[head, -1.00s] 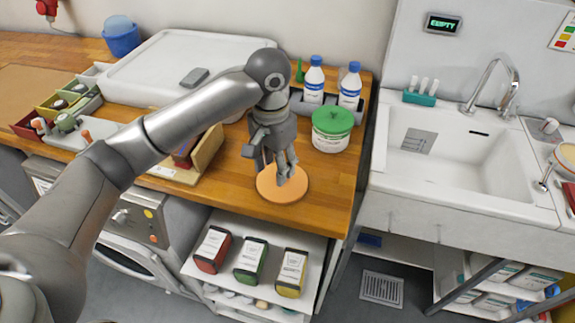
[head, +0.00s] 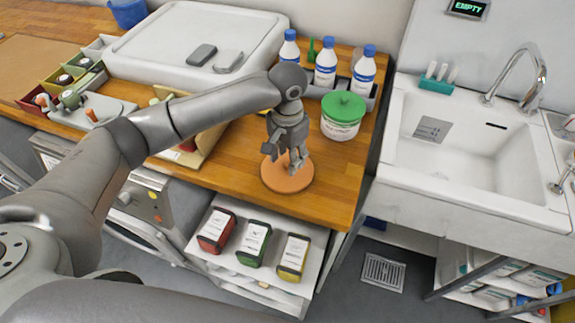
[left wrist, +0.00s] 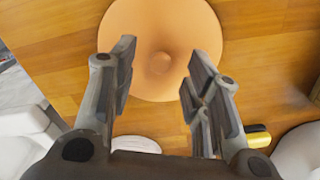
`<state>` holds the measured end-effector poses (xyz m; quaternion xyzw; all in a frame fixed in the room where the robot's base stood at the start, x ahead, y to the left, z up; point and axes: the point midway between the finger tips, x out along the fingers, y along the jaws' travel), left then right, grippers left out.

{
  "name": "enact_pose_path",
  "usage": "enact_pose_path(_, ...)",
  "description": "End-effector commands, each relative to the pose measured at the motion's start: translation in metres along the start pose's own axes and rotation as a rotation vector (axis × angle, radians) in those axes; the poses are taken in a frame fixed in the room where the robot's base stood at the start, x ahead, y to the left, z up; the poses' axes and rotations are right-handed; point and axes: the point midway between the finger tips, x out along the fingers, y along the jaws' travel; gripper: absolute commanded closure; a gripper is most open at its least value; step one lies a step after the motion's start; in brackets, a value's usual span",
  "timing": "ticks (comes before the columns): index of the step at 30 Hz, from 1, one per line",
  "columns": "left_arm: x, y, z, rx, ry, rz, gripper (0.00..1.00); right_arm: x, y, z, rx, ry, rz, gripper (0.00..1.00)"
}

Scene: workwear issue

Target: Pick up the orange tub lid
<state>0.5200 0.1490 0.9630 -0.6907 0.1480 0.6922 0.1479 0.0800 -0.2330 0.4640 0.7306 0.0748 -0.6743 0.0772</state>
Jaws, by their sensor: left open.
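The orange tub lid (head: 289,182) is a flat round disc with a small raised centre. It lies on the wooden counter near its front edge. In the left wrist view the lid (left wrist: 163,60) fills the upper middle, with its centre knob between the finger lines. My left gripper (head: 286,164) is open above the lid and points down at it. Its two fingers (left wrist: 158,72) show apart in the left wrist view with nothing between them. I cannot tell whether the fingertips touch the lid. My right gripper is not in view.
A white tub with a green lid (head: 343,115) stands right of the gripper. Several white bottles with blue caps (head: 326,62) stand behind it. A wooden holder (head: 205,150) is to the left. The sink (head: 470,150) is at the right.

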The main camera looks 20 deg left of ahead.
Motion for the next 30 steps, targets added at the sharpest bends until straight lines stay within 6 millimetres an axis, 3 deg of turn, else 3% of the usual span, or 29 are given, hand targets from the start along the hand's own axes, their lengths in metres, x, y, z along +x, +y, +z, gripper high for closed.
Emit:
enact_pose_path(4,0.016,0.000,0.001,0.000,0.000,-0.001,0.56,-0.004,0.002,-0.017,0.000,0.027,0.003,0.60)
enact_pose_path(12,0.019,0.000,0.001,0.000,0.001,-0.001,0.56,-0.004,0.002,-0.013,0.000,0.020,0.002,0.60)
enact_pose_path(22,0.019,0.000,0.000,0.000,0.001,-0.001,0.98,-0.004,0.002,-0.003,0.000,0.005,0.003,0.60)
enact_pose_path(30,0.019,0.000,0.000,0.000,0.002,-0.001,1.00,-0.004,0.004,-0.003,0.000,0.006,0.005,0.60)
